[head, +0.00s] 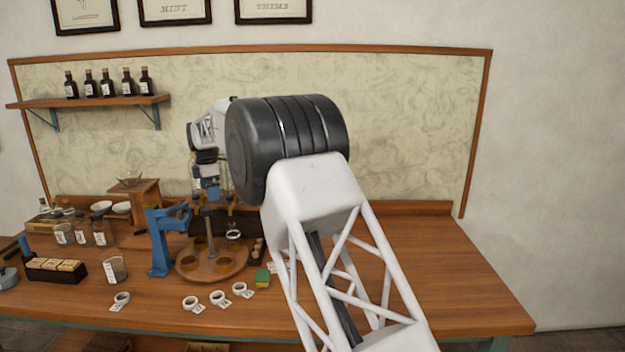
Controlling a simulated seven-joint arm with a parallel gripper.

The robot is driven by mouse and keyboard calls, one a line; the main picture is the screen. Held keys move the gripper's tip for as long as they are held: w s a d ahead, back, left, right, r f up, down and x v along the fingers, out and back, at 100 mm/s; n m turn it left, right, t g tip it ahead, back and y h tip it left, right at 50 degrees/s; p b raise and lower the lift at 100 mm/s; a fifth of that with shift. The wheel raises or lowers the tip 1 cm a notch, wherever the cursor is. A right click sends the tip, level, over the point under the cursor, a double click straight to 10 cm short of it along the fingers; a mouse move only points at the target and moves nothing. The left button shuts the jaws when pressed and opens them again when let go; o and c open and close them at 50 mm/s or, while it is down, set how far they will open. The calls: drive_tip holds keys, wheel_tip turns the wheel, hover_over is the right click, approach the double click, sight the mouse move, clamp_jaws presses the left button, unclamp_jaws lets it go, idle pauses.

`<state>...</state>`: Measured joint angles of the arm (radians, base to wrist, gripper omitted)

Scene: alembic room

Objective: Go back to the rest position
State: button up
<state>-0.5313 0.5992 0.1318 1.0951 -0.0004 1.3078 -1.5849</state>
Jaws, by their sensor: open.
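My arm rises from the bottom right to a large black joint in the middle of the head view, and its far part shows behind that joint to the left. My gripper (210,200) hangs pointing down above the back of a round wooden tray (188,266). It is small and partly hidden in this view. Its jaws are open, and I see nothing held between them. A blue press-like stand (158,243) is just left of the gripper.
Glass jars (82,232), a rack of pale blocks (57,268) and a beaker (115,269) stand at the left. White rings (190,302) lie along the front. The table's right side (450,270) is clear.

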drive_tip(key=s+d+r+m, duration=0.3)
drive_tip(key=s+d+r, duration=0.15)
drive_tip(key=d, duration=0.45)
drive_tip(key=s+d+r+m, duration=0.3)
drive_tip(key=s+d+r, duration=0.15)
drive_tip(key=d, duration=0.55)
drive_tip(key=s+d+r+m+t, duration=0.1)
drive_tip(key=s+d+r+m, duration=0.15)
drive_tip(key=s+d, duration=0.5)
drive_tip(key=s+d+r+m, duration=0.2)
drive_tip(key=s+d+m, duration=0.1)
drive_tip(key=s+d, duration=0.5)
drive_tip(key=s+d+f+m+t, duration=0.1)
drive_tip(key=s+d+f+m, duration=0.15)
drive_tip(key=s+d, duration=0.55)
drive_tip(key=s+d+f+m, duration=0.1)
drive_tip(key=s+d+m, duration=0.4)
drive_tip(key=s, duration=0.6)
drive_tip(key=s+d+f+m, duration=0.2)
drive_tip(key=s+d+f, duration=0.1)
drive_tip(key=s, duration=0.6)
drive_tip(key=s+d+f+m, duration=0.3)
drive_tip(key=s+f, duration=0.3)
drive_tip(key=s, duration=0.4)
drive_tip(key=shift+s+d+f+t, duration=0.15)
drive_tip(key=shift+d+f+t, duration=0.15)
drive_tip(key=shift+d, duration=0.25)
